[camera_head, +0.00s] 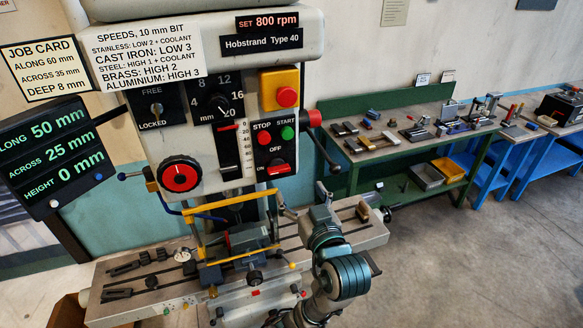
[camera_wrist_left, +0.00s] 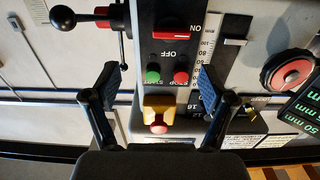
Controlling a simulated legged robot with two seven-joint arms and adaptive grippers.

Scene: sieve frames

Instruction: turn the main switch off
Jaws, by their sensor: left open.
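The main switch (camera_head: 278,168) is a red lever low on the black STOP/START panel of the drilling machine. It sits at the lower, ON end, below the OFF label. In the left wrist view, which is upside down, the red switch (camera_wrist_left: 172,36) lies beside ON, beyond the fingertips. My left gripper (camera_head: 303,199) is in front of the machine, below and right of the panel. In the wrist view my left gripper (camera_wrist_left: 160,82) is open and empty, its fingers spread wide with the green and red buttons between and beyond the tips. The right gripper is not seen.
A yellow box with a red button (camera_head: 285,92) is above the panel; it shows low between the fingers in the wrist view (camera_wrist_left: 160,108). A red-knobbed lever (camera_head: 314,119) juts out right of the panel. A yellow-framed guard (camera_head: 208,207) and vise (camera_head: 249,238) lie below.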

